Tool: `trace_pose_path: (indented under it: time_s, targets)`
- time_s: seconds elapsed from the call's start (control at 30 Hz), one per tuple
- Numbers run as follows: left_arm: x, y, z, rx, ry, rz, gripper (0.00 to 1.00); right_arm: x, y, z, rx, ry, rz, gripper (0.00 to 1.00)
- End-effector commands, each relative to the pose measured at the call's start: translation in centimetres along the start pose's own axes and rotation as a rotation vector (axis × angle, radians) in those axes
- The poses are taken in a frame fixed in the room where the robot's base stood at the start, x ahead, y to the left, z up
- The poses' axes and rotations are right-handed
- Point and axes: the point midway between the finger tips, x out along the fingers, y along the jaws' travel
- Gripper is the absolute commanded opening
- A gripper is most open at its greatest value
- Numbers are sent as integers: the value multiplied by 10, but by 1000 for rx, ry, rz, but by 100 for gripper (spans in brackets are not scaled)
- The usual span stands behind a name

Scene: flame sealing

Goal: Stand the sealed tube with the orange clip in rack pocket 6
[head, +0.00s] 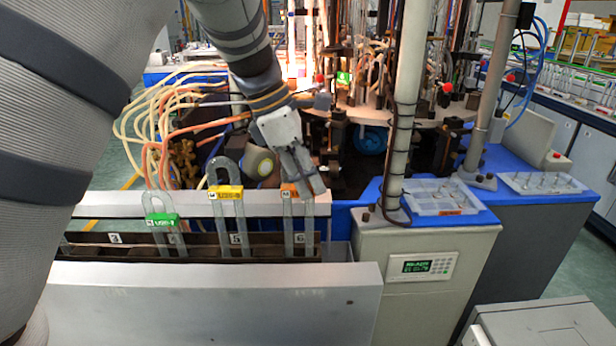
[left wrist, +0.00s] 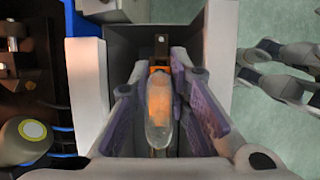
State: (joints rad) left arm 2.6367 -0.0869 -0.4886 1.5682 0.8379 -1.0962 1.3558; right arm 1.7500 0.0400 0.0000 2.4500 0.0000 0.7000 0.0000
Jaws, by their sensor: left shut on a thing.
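The clear U-shaped tube with the orange clip (head: 289,190) stands upright at the right end of the rack (head: 215,285). Its two legs straddle the label 6 (head: 300,239). Their lower ends drop out of sight behind the rack's front wall, so I cannot tell whether they touch the bottom. My left gripper (head: 313,183) comes down from above and is shut on the tube's upper part, hiding the bend. In the left wrist view, the glass bend (left wrist: 160,112) lies between the fingers, with the orange clip (left wrist: 158,70) beyond it.
A yellow-clipped tube (head: 226,193) stands at pocket 5, and a green-clipped tube (head: 162,220) stands farther left. To the right is a cabinet with a green display (head: 416,266) and a clear tray (head: 440,198). Hoses and machine parts crowd the space behind the rack.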

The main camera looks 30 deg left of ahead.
Motion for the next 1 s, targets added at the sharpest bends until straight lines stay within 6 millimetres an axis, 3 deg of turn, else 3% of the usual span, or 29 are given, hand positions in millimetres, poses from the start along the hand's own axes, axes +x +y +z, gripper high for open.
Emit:
trace_pose_path:
  time_s: [0.03,0.07,0.13,0.17,0.5,0.8,1.0]
  targets:
    - [0,0,0,0,0,1,0,0,0,0,0,0,0,40]
    - [0,0,0,0,0,1,21,0,0,0,0,0,0,40]
    - [0,0,0,0,0,1,37,0,0,0,0,0,0,40]
    - [0,0,0,0,0,1,40,0,0,0,0,0,0,40]
    - [-7,0,0,1,-1,2,40,0,0,0,0,0,0,40]
    - [-84,1,1,2,-3,5,40,0,0,0,0,0,0,40]
    - [-116,0,0,0,-1,2,40,0,0,0,0,0,0,40]
